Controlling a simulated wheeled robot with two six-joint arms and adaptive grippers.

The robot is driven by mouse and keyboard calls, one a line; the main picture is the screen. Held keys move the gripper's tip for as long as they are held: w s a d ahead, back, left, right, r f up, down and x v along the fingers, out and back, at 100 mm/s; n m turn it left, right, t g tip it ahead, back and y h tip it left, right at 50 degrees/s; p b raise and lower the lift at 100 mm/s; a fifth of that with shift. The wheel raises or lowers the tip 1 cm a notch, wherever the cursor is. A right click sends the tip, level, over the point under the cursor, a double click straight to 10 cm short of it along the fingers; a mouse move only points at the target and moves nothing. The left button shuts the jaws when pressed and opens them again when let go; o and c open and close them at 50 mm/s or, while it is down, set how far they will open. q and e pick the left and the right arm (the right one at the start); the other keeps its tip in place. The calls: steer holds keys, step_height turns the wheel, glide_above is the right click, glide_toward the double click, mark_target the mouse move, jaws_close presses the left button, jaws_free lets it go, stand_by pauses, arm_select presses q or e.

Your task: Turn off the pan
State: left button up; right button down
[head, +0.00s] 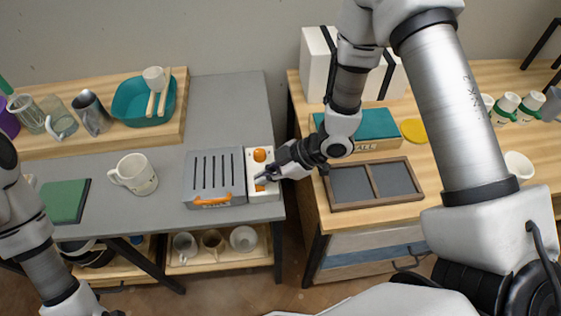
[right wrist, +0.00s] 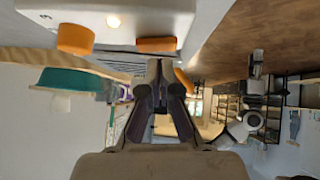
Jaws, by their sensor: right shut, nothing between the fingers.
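A grey slotted unit (head: 214,172) with an orange front handle (head: 211,201) stands on the grey table. Beside it is a white control panel (head: 262,194) with orange knobs, one of them the far knob (head: 260,155). My right gripper (head: 262,179) is shut and empty over the panel, by the nearer knob, which it partly hides. In the right wrist view, the gripper (right wrist: 160,68) points toward the panel, with one orange knob (right wrist: 75,39) at left and another knob (right wrist: 157,44) just beyond the fingertips. A small light (right wrist: 113,21) glows between them. Contact is unclear. My left gripper is out of view.
A white mug (head: 135,174) and a green board (head: 64,201) are left of the unit. A teal basin (head: 143,100) stands behind. Right, across a gap, a wooden table holds a divided tray (head: 374,204) and a teal box (head: 372,124). The grey table behind the unit is clear.

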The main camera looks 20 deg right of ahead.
step_height(320, 180, up, 3)
steer(key=shift+a+r+p, duration=0.1)
steer(key=shift+p, duration=0.8)
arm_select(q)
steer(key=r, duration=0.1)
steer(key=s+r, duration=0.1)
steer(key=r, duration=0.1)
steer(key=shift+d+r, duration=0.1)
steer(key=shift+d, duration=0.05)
arm_select(e)
steer(key=s+v, duration=0.1)
steer(key=v, duration=0.9)
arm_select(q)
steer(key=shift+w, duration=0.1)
arm_select(e)
steer(key=shift+w+f, duration=0.15)
steer(key=shift+f, duration=0.1)
